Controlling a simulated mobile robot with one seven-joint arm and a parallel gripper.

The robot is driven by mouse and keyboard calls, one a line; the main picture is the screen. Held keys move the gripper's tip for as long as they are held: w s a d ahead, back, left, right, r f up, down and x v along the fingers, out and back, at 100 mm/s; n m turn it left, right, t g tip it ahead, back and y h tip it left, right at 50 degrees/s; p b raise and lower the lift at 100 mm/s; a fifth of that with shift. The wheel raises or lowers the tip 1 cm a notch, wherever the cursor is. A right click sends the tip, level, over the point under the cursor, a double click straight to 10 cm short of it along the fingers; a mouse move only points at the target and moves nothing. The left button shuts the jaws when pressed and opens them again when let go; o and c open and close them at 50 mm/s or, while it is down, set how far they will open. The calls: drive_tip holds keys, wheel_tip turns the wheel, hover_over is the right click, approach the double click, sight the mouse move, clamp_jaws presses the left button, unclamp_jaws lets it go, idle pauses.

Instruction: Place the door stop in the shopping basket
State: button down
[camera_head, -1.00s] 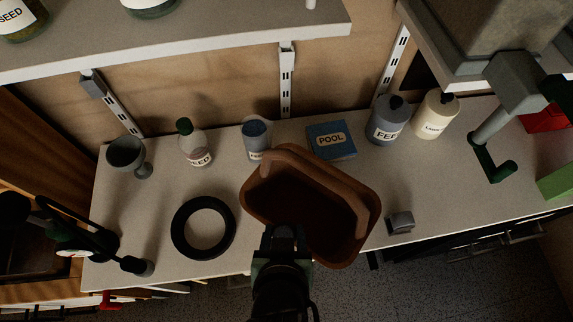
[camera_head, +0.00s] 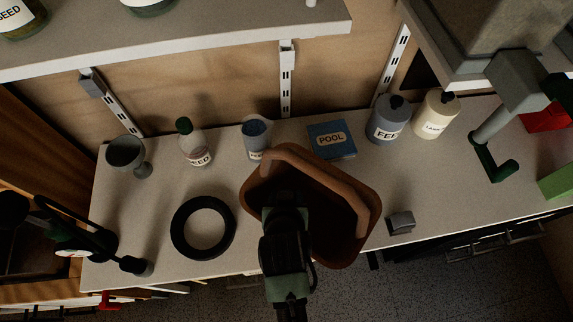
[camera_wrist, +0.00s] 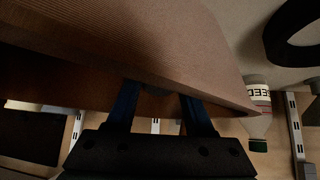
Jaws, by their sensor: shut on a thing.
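The shopping basket (camera_head: 352,246) is a brown, open container with a thick handle looped over its far and right side. It stands on the bench near its front edge. My gripper (camera_head: 286,190) reaches over the near left side of the basket, with its fingertips in the dark interior. In the wrist view my gripper (camera_wrist: 158,92) has its blue fingers close against the basket's brown surface (camera_wrist: 130,45). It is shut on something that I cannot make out. A small grey block (camera_head: 401,222), possibly the door stop, lies on the bench right of the basket.
A black ring (camera_head: 180,230) lies left of the basket. A goblet (camera_head: 125,152), a seed bottle (camera_head: 198,155), a cup (camera_head: 256,135), a blue POOL box (camera_head: 331,139) and two bottles line the back. A shelf (camera_head: 190,42) overhangs. The bench front edge is close.

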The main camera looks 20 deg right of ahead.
drive_tip(key=shift+w+d+p, duration=0.15)
drive_tip(key=shift+w+p, duration=0.2)
drive_tip(key=shift+p, duration=0.05)
drive_tip(key=shift+w+d+g+y+p, duration=0.1)
drive_tip(key=shift+w+g+y+p, duration=0.1)
drive_tip(key=shift+g+y+p, duration=0.3)
drive_tip(key=shift+w+d+g+y+p, duration=0.2)
drive_tip(key=shift+w+g+y+p, duration=0.15)
drive_tip(key=shift+g, duration=0.75)
drive_tip(key=shift+s+a+f, duration=0.1)
drive_tip(key=shift+s+f, duration=0.05)
drive_tip(key=shift+f, duration=0.9)
drive_tip(key=shift+f, duration=0.1)
drive_tip(key=shift+c, duration=1.4)
unclamp_jaws()
